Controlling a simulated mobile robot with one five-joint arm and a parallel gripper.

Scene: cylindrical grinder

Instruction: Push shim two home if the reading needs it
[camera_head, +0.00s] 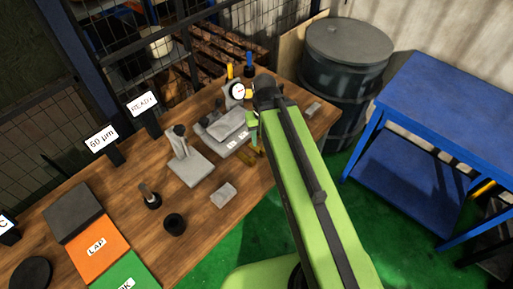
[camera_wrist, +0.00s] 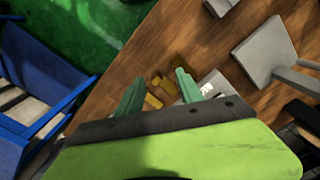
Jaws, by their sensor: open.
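Brass-coloured shims (camera_head: 250,156) stick out at the near edge of a grey fixture (camera_head: 222,125) on the bench. They also show in the wrist view (camera_wrist: 160,88), between and beyond my fingers. Which one is shim two I cannot tell; the small white labels on the fixture are unreadable. My gripper (camera_wrist: 159,76) is open and empty, its green fingers spread over the shims; contact is unclear. In the head view my arm partly hides it. A dial gauge (camera_head: 238,91) stands behind the fixture. A display (camera_head: 101,138) seems to read 59 or 69 µm.
A grey stand (camera_head: 188,160) and a grey block (camera_head: 223,195) are left of the fixture. A black ring (camera_head: 174,223) and orange LAP pad (camera_head: 97,245) lie further left. A "READ" sign (camera_head: 143,103) stands behind. A drum (camera_head: 347,60) and blue table (camera_head: 455,100) are right.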

